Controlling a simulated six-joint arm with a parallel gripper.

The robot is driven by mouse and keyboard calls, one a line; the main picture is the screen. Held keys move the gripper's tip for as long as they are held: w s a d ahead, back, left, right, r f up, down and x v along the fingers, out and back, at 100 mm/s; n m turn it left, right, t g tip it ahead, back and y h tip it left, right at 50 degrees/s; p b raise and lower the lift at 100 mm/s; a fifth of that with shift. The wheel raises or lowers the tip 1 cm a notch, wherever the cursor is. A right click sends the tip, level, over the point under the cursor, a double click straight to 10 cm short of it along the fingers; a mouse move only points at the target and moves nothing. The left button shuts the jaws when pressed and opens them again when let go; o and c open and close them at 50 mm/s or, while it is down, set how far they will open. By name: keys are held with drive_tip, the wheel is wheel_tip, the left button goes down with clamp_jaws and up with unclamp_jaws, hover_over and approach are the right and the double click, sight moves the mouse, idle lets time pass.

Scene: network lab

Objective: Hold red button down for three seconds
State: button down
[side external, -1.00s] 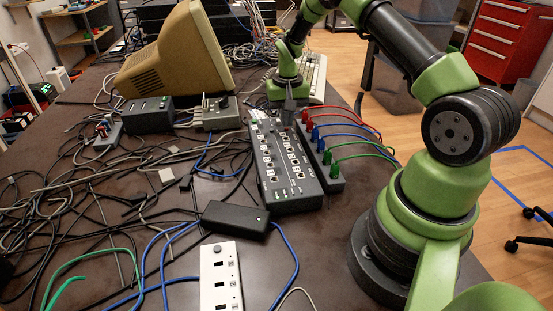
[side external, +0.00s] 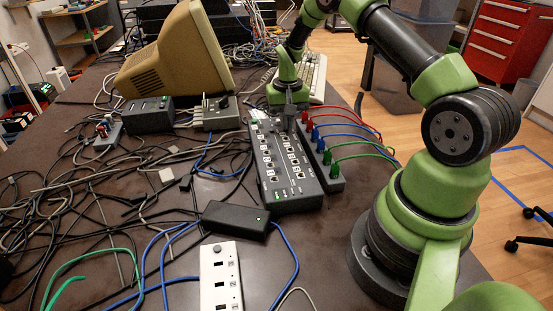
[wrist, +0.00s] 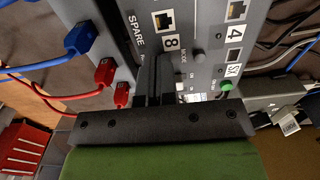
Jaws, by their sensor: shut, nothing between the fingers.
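No red button can be picked out in either view; the panel under and behind my fingers is hidden. The grey switch box (side external: 285,180) lies on the table with rows of ports. My gripper (side external: 289,122) is at its far end, fingers pointing down. In the wrist view, my gripper (wrist: 158,60) is shut and empty, its fingers over the panel beside port 8 (wrist: 165,20) and the MODE label. A green button (wrist: 226,86) shows to their right. I cannot tell whether the fingertips touch the panel.
A strip with red, blue and green plugs (side external: 334,170) runs close along the box's right side; red plugs (wrist: 104,72) are left of my fingers. A beige monitor (side external: 165,60), a black adapter (side external: 236,219) and tangled cables (side external: 110,200) crowd the table.

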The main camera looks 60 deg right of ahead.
drive_tip(key=shift+r, duration=2.55)
